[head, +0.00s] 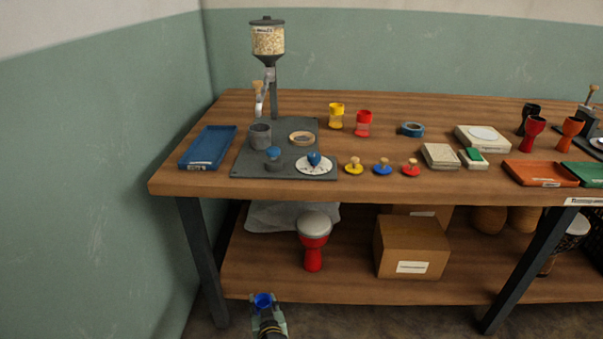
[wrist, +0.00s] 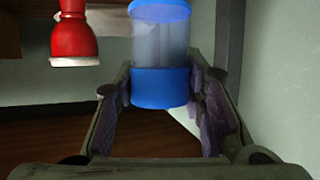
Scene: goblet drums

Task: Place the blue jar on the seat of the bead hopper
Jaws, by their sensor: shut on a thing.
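The blue jar (wrist: 160,55) has clear walls, a blue band below and a blue top. My gripper (wrist: 162,84) is shut on it, with one finger on each side. In the head view the jar (head: 263,299) shows as a small blue ring in my gripper (head: 266,308), low in front of the table and below its top. The bead hopper (head: 268,42) stands at the table's back left, a bead-filled container on a dark post with a spout. A grey cup-shaped piece (head: 260,135) stands below the spout; I cannot tell whether it is the seat.
A dark plate (head: 246,165) below the hopper carries a blue-knobbed piece, a ring and a white dial. A blue tray (head: 207,147) lies left of it. Yellow (head: 336,117) and red (head: 363,123) jars stand to the right. A red drum (head: 313,240) stands on the lower shelf.

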